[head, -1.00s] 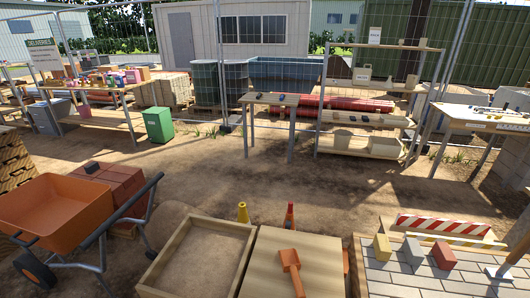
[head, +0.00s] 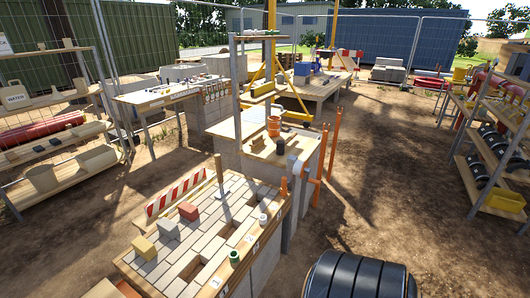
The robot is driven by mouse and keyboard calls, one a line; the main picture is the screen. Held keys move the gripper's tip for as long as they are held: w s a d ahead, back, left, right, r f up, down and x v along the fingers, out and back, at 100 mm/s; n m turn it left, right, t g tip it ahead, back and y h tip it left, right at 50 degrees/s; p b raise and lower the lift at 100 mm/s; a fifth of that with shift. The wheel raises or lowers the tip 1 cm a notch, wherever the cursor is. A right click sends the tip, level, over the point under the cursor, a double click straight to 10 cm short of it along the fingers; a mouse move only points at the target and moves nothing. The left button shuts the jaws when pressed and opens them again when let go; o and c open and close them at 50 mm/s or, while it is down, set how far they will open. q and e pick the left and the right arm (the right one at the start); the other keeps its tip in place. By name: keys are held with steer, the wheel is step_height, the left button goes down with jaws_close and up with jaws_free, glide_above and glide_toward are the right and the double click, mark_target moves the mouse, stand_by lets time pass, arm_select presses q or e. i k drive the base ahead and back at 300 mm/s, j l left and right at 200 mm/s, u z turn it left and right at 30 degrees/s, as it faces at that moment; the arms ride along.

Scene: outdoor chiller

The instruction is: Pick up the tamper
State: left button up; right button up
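The tamper (head: 219,174) seems to be the upright tool with a wooden handle and a pale flat foot. It stands on the paved bench (head: 164,240), near its back edge and close to the striped barrier board (head: 178,193). Its foot is small in the view. Neither of my grippers shows in the head view, so nothing of mine is seen near the tamper.
Yellow (head: 143,248), grey (head: 166,227) and red (head: 188,211) blocks lie on the paving, which has open gaps. A green-topped roll (head: 234,257) sits at the bench's right edge. A black ribbed drum (head: 360,277) stands at the front. Bare ground lies to the right.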

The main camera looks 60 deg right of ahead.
mark_target(223, 192)
steer(key=z, duration=1.45)
